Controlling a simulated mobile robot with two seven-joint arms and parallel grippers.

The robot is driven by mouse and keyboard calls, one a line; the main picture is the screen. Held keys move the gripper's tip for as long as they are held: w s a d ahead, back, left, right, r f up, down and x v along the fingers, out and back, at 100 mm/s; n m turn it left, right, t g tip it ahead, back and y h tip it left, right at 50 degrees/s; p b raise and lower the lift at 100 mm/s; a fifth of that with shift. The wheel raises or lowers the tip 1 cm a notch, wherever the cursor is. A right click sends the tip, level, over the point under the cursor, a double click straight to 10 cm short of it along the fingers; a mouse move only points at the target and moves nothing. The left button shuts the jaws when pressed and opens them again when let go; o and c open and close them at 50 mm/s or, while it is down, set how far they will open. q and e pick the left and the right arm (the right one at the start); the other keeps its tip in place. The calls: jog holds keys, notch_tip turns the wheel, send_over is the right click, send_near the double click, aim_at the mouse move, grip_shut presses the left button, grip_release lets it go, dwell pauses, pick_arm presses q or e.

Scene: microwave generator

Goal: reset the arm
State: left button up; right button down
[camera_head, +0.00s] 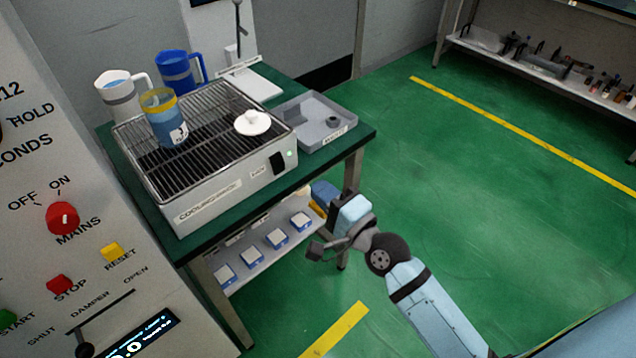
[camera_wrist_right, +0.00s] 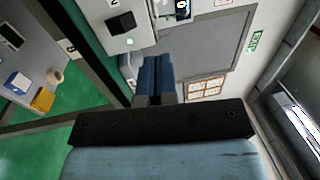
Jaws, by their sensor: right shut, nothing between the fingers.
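My right arm reaches in from the lower right of the head view. Its gripper (camera_head: 319,190) is beside the front right corner of the green table, apart from the things on it. In the right wrist view the two blue fingers (camera_wrist_right: 156,78) are together, with nothing between them. My left gripper is in neither view.
A cooling rack unit (camera_head: 225,196) stands on the green table (camera_head: 356,134), bearing a blue, yellow-rimmed container (camera_head: 160,122) and a white lid (camera_head: 252,123). Two jugs stand behind. A grey tray (camera_head: 300,110) is at right. A control panel (camera_head: 60,150) is at left. Open green floor lies right.

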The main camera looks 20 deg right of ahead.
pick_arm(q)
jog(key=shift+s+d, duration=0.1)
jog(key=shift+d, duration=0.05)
pick_arm(e)
jog(key=s+f+n+g+h, duration=0.2)
jog(key=s+f+n+g, duration=0.2)
jog(key=s+f+n, duration=0.55)
jog(key=s+f+n+g+h, duration=0.1)
jog(key=s+f+n+g, duration=0.4)
jog(key=f, duration=0.7)
pick_arm(q)
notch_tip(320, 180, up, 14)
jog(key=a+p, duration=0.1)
jog(key=p, duration=1.5)
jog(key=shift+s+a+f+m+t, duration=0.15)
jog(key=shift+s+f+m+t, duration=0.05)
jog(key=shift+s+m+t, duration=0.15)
pick_arm(e)
notch_tip(320, 180, up, 14)
jog(key=s+d+n+t, duration=0.1)
jog(key=n, duration=0.1)
jog(key=shift+s+d+f+t+h, duration=0.2)
jog(key=shift+s+t+h, duration=0.1)
